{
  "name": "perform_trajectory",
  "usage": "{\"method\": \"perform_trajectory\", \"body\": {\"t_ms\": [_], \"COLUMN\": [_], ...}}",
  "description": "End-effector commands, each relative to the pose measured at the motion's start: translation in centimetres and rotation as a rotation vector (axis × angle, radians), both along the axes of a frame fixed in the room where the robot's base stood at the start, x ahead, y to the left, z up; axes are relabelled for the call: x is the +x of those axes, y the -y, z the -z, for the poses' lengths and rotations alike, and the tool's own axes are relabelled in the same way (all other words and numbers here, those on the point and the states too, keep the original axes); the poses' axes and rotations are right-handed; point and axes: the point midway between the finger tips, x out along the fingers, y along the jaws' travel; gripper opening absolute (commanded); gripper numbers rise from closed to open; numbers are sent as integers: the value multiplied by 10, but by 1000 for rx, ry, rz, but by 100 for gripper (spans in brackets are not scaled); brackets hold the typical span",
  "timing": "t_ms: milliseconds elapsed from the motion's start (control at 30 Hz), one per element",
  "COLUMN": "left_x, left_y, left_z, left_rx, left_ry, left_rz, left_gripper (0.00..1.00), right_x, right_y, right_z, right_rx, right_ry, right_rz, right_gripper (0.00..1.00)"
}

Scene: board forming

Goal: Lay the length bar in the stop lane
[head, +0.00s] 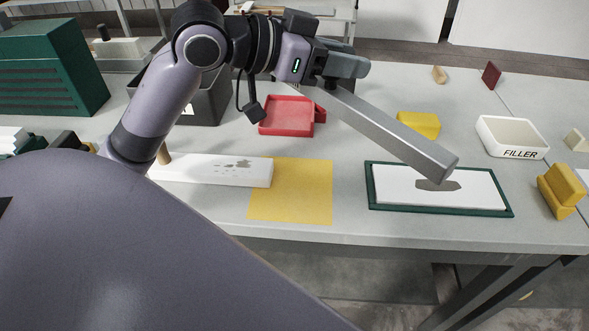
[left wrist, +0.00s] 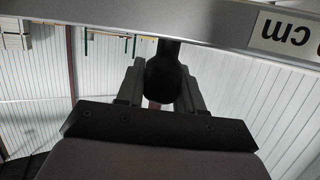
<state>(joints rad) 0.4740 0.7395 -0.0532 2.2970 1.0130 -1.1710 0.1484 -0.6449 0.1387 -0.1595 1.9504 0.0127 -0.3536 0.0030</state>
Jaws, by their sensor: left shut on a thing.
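My left gripper (head: 333,76) is shut on the length bar (head: 395,133), a long grey metal bar. The bar slants down to the right in the head view, and its near end is in front of a green-framed white board. In the left wrist view the bar (left wrist: 160,14) crosses the top, with a white label reading "cm" upside down. The gripper's fingers (left wrist: 160,85) are partly hidden there by a dark round part. I cannot tell which part of the table is the stop lane. My right gripper is not in view.
A green-framed board (head: 500,211), yellow mat (head: 290,205) and white board (head: 210,172) lie along the front. A red tray (head: 287,116), yellow blocks (head: 419,124) and the FILLER tray (head: 511,137) stand behind. A dark bin (head: 205,105) is left. Bare table lies between mat and green frame.

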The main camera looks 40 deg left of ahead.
Motion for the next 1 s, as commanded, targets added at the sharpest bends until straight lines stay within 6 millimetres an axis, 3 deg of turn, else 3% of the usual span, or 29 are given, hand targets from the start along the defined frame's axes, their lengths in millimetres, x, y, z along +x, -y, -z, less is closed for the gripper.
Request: {"method": "perform_trajectory", "body": {"t_ms": [167, 800, 1000], "left_x": [0, -1, 0], "left_y": [0, 0, 0], "left_z": [7, 140, 157], "left_rx": [-3, -4, -2], "left_ry": [0, 0, 5], "left_rz": [0, -1, 0], "left_gripper": [0, 0, 0], "right_x": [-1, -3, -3], "right_y": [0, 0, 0], "right_z": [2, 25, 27], "right_rx": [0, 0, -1], "right_ry": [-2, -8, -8], "right_rz": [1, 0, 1], "right_gripper": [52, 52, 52]}}
